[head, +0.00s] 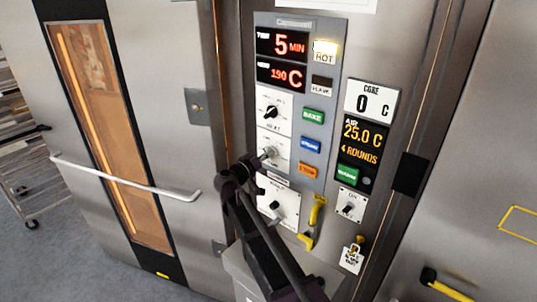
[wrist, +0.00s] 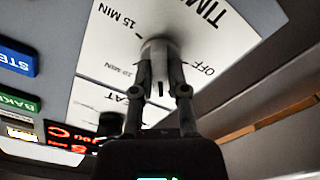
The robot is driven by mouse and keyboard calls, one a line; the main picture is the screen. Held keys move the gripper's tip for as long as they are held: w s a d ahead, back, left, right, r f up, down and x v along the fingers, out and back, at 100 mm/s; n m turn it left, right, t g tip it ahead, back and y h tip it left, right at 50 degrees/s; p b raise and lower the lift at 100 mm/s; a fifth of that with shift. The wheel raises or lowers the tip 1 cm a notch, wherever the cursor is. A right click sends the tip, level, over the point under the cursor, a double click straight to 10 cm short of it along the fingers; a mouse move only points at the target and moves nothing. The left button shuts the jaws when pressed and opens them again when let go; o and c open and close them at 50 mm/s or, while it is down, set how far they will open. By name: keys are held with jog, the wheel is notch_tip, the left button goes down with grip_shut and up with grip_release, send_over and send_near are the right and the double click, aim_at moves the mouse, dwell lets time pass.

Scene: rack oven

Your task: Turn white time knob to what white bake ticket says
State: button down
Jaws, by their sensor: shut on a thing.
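The white time knob (head: 270,152) sits on a white dial plate below the black heat knob. In the wrist view the white knob (wrist: 156,47) stands between my fingertips, with "15 MIN", "OFF" and a blurred minute mark printed around it. My gripper (wrist: 160,82) is shut on the knob; in the head view my gripper (head: 257,163) reaches it from below left. The red time display (head: 282,45) reads 5 MIN. No readable bake ticket shows; a white sheet (head: 325,4) is cut off at the top edge.
The heat knob (head: 270,112) is just above. Green, blue and orange buttons (head: 310,145) lie close on the right. A yellow handle (head: 313,222) and a lower black knob (head: 276,206) are below. The oven door handle (head: 125,178) sticks out at left.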

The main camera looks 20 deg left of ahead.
dwell(0.4)
jog(key=shift+m, duration=2.3)
jog(key=shift+m, duration=2.6)
jog(key=shift+m, duration=2)
